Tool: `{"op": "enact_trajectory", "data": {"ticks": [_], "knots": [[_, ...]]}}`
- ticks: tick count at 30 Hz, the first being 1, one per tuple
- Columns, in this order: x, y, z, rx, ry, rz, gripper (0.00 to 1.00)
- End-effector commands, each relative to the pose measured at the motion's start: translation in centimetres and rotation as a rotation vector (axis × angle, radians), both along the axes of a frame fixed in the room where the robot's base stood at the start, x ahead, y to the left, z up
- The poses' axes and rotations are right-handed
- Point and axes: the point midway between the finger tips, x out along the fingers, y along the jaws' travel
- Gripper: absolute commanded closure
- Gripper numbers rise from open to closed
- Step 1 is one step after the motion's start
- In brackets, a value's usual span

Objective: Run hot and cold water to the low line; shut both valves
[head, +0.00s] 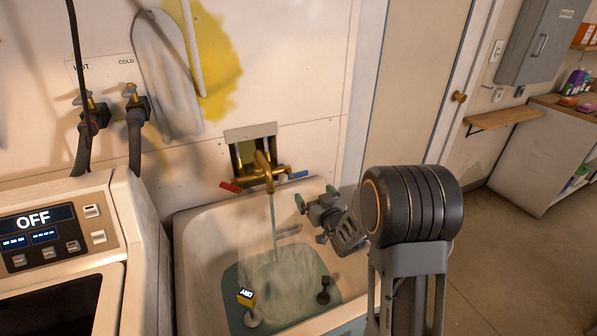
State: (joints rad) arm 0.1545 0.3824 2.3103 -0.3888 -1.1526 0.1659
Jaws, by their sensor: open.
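A brass faucet (263,170) is mounted on the wall above the white utility sink (195,235). Its red lever (230,187) points left and its blue lever (297,175) points right. A thin water stream (273,215) falls from the spout into the sink. Teal-looking water (235,275) covers the sink's bottom, pale and stirred in the middle. I cannot make out a marked low line. My gripper (316,197) is open and empty, just below and right of the blue lever, apart from it as far as I can tell.
A yellow tag reading DRY (247,298) and a small dark object (323,290) are in the sink. Left are hose valves labelled HOT (92,105) and COLD (133,98), above a machine (60,235) showing OFF. Floor (510,265) on the right is clear.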

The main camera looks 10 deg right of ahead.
Motion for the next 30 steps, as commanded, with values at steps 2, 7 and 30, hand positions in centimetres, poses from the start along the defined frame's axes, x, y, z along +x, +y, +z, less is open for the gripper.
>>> {"op": "enact_trajectory", "data": {"ticks": [2,7,30], "knots": [[1.3,0.4,0.0,0.000,-0.001,0.003,0.00],[4.7,1.0,0.1,0.000,0.000,0.001,0.00],[12.0,2.3,0.0,0.000,0.001,-0.003,0.00]]}}
